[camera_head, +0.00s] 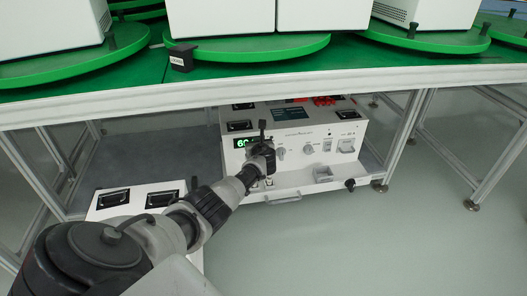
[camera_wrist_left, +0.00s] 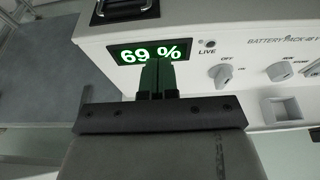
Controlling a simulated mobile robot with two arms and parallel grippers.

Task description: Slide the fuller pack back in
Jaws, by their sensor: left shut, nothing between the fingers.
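A white battery pack (camera_head: 345,125) sits on the shelf under the green-topped table, its front facing me. In the left wrist view its green display (camera_wrist_left: 150,52) reads 69 %, beside a LIVE lamp and rotary knobs (camera_wrist_left: 222,75). My left gripper (camera_head: 262,134) is shut and empty in front of the pack's left front. In the left wrist view its fingertips (camera_wrist_left: 157,72) cover the display's lower edge; I cannot tell whether they touch. A second white pack (camera_head: 108,212) stands at the lower left, mostly hidden by my left arm; its display is not visible. My right gripper is out of view.
A white ledge with a handle (camera_head: 284,198) juts out below the pack. Grey frame legs (camera_head: 408,125) stand to the right. The grey shelf (camera_head: 150,152) left of the pack is bare. White machines (camera_head: 50,25) stand on green turntables (camera_head: 250,48) above.

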